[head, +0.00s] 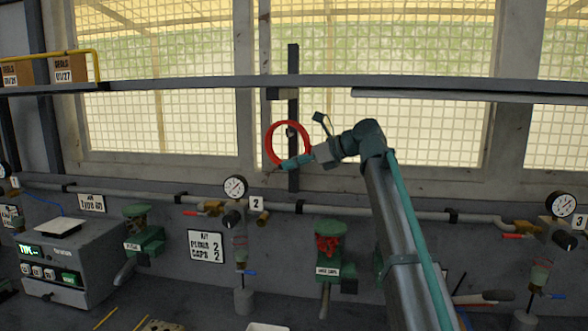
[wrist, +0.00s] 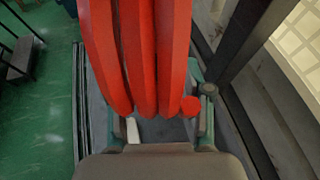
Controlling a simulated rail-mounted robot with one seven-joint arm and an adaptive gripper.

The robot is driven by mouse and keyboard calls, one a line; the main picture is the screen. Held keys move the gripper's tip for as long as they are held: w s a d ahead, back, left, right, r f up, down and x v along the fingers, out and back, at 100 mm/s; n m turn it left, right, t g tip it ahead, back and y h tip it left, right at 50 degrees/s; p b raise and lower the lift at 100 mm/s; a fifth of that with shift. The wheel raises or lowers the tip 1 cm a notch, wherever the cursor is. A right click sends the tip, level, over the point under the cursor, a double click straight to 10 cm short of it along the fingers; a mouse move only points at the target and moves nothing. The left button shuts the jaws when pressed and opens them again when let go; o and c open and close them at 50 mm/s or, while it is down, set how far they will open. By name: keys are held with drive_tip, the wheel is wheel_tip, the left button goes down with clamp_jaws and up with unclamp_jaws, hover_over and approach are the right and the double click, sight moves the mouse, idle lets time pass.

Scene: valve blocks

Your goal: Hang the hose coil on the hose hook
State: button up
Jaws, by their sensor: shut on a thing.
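The red hose coil (head: 268,147) hangs upright as a ring in front of the window in the head view. My gripper (head: 296,162) is shut on its lower part. In the wrist view the coil (wrist: 143,60) shows as several thick red strands between the fingers of my gripper (wrist: 162,125). A dark upright post (head: 293,175) stands behind the coil. A small grey knob, likely the hose hook (head: 290,132), shows inside the ring's outline. I cannot tell whether the coil is around it or still in front of it.
A long dark shelf rail (head: 200,84) runs above the coil, with boxes (head: 68,70) at its left. Below are a pipe (head: 340,212), a pressure gauge (head: 235,187) and a green valve stand (head: 330,235). The wrist view shows green floor (wrist: 40,110) at left.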

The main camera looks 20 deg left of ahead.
drive_tip(key=shift+w+a+f+b, duration=0.1)
drive_tip(key=shift+w+a+b, duration=0.05)
drive_tip(key=shift+w+b, duration=0.75)
drive_tip(key=shift+w+a+f+p, duration=0.1)
drive_tip(key=shift+w+f+p, duration=0.55)
drive_tip(key=shift+f+p, duration=0.4)
drive_tip(key=o, duration=1.2)
drive_tip(key=shift+o, duration=0.2)
